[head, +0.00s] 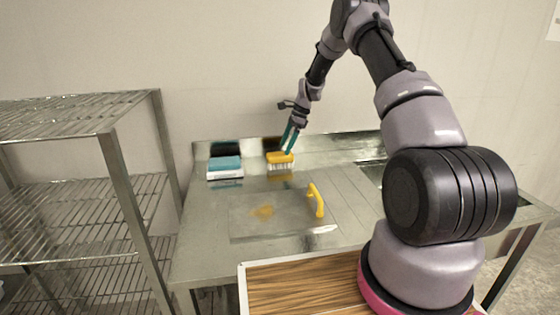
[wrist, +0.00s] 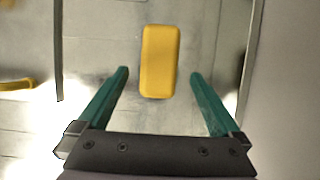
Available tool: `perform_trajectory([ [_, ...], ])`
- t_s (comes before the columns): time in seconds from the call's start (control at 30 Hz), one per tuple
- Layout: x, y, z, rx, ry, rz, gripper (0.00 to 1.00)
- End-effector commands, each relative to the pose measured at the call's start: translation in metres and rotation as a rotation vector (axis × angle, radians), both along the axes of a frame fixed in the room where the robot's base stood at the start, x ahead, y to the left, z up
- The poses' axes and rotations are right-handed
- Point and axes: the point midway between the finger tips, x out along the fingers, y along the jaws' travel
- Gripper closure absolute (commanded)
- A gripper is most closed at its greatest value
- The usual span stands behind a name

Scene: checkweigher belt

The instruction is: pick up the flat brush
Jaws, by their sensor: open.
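The flat brush (head: 280,160) has a yellow block on top and pale bristles below. It stands bristles down near the back of the metal counter (head: 200,255). In the wrist view the brush's yellow top (wrist: 160,62) lies ahead of and between the lines of the two green fingers. My gripper (head: 289,142) is at the brush from above in the head view. In the wrist view my gripper (wrist: 160,75) is open, with a gap on each side of the brush. The bristles are hidden in the wrist view.
A blue and white block (head: 225,167) sits left of the brush. A raised back edge (head: 345,146) runs behind. A wire shelf rack (head: 85,190) stands at left.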

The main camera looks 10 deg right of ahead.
Motion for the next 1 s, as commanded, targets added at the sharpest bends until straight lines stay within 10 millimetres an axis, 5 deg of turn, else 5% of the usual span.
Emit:
perform_trajectory([
  [0.57, -0.001, 0.025, -0.055, 0.0, 0.0, 0.0, 0.0],
  [1.0, 0.0, 0.026, -0.058, -0.001, -0.001, 0.001, 0.0],
])
